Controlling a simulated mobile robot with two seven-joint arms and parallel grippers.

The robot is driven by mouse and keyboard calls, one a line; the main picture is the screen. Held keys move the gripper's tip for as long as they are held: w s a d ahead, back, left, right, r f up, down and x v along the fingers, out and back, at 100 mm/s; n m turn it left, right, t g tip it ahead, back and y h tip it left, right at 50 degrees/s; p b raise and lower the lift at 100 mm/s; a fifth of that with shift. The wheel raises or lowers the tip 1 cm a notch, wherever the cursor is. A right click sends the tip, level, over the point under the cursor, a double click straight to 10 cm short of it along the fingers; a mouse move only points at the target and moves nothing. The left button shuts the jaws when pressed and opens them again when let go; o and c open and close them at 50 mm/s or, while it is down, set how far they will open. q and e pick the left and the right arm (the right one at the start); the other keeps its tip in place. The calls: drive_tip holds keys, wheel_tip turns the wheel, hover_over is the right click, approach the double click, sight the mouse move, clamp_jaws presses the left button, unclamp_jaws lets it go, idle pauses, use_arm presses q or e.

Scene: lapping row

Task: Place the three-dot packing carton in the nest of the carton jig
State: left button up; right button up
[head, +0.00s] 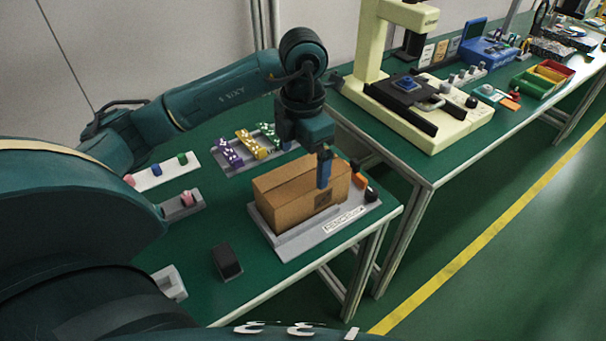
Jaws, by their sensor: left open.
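A brown packing carton (285,207) sits on the grey carton jig (290,249) at the front right of the near table. It looks upright and roughly in line with the jig; the nest beneath it is hidden, so I cannot tell how fully it is seated. A dark square mark shows on its near side, too small to count dots. My left gripper (325,168) points down at the carton's right part, open, with one blue finger showing against the near side. Its other finger is hidden. My right gripper is not in view.
A small black block (227,262) stands left of the jig. Trays of purple, yellow and green pieces (250,146) lie behind the carton. A white strip with coloured knobs (165,173) lies further left. A cream press (425,110) stands on the adjoining table.

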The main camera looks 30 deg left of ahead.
use_arm(q)
drive_tip(key=shift+r, duration=1.65)
